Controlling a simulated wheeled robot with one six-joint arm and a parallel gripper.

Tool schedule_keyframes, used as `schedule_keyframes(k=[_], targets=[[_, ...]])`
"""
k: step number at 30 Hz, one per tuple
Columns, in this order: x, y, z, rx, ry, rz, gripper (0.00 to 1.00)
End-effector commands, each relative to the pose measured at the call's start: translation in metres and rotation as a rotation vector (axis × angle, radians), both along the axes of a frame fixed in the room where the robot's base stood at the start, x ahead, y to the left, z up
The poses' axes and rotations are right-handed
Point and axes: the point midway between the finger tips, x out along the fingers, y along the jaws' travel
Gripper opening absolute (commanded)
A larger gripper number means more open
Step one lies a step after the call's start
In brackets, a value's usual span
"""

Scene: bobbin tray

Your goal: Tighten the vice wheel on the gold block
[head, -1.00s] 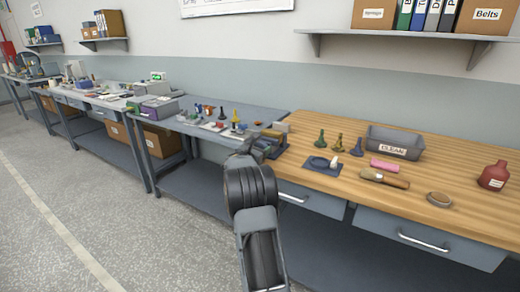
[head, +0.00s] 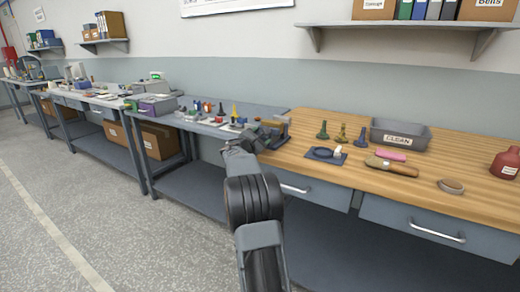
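My arm reaches forward from the bottom of the head view, and my gripper (head: 243,138) is at its far end, by the seam between the grey bench and the wooden bench. The gripper is small and partly hidden by my own arm, so its fingers cannot be made out. Just right of it stands a dark, blocky device (head: 272,131), perhaps the vice, with tan and grey parts on top. I cannot make out a wheel on it or a gold block in it. Whether my gripper touches the device cannot be told.
The wooden bench (head: 455,205) holds a grey CLEAN bin (head: 397,138), several small bobbin-like pieces, a dark mat (head: 318,156), a brush (head: 392,167), a pink block (head: 391,155) and a red bottle (head: 506,163). Small parts crowd the grey bench (head: 262,112) at left.

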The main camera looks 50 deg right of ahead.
Motion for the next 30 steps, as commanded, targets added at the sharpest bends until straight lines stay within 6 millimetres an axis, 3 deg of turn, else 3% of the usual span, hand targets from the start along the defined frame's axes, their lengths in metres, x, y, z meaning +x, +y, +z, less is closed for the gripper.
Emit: schedule_keyframes(k=[1,30], targets=[[-0.0005,-0.0002,-0.0076,0.007,-0.045,0.000,0.37],[-0.0019,-0.0009,-0.0064,0.221,-0.902,0.000,0.37]])
